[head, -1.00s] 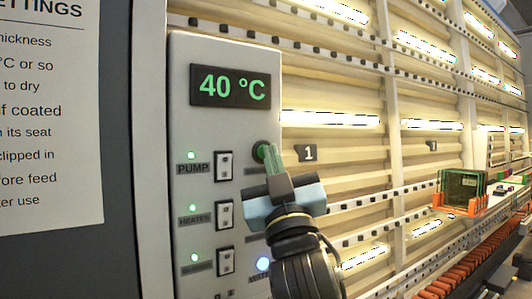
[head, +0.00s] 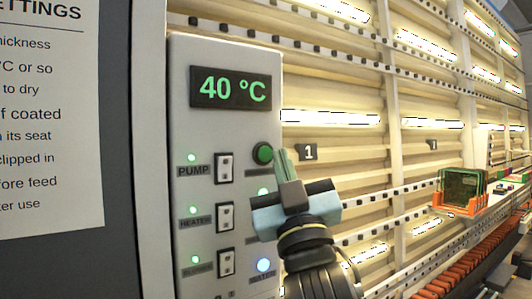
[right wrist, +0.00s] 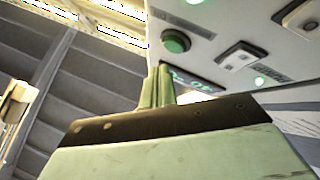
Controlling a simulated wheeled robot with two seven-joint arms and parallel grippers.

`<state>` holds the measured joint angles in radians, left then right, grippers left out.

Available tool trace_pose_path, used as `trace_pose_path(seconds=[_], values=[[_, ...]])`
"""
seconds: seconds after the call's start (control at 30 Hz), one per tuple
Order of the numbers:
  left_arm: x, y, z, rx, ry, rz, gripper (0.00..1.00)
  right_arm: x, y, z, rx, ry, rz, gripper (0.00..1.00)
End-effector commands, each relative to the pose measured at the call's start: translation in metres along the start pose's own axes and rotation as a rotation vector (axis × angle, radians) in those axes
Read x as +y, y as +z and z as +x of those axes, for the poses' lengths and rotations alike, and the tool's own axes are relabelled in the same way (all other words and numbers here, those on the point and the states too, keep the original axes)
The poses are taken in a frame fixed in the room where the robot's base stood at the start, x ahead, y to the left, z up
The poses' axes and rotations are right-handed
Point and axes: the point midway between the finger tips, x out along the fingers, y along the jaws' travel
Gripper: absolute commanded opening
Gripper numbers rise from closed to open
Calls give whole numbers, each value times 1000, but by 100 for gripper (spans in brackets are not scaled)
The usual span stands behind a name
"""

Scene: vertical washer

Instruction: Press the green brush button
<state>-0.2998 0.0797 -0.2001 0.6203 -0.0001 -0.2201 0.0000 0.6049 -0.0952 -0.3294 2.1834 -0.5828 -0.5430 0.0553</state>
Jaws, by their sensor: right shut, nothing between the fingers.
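The green round button (head: 263,153) sits in a dark ring on the grey control panel (head: 225,50), below the 40 °C display (head: 230,89). In the right wrist view the green button (right wrist: 176,42) shows clear and uncovered, beyond the fingertips. A green lamp is lit beneath the button; the label below it is largely hidden by my gripper. My right gripper (head: 282,157) is shut and empty, its green fingers just right of the button and apart from it in the picture. The fingers also show in the right wrist view (right wrist: 158,84). My left gripper is not in view.
Rocker switches (head: 225,168) labelled PUMP, HEATER and another stand left of the button, with green lamps lit. Rails with bright tubes lie to the right, with a green glass piece in an orange holder (head: 460,190).

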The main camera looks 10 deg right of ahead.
Motion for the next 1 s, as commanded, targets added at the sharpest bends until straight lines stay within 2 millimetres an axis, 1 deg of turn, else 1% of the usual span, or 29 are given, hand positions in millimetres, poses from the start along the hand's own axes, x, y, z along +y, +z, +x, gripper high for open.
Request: trace_pose_path(seconds=[0.1, 0.4, 1.0], values=[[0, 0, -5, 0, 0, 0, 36, 7, -8, -8, 2, 0, 0, 0], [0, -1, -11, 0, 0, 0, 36, 19, -20, -26, 1, -1, 0, 0], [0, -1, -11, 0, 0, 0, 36, 20, -20, -27, 1, 0, 0, 0]])
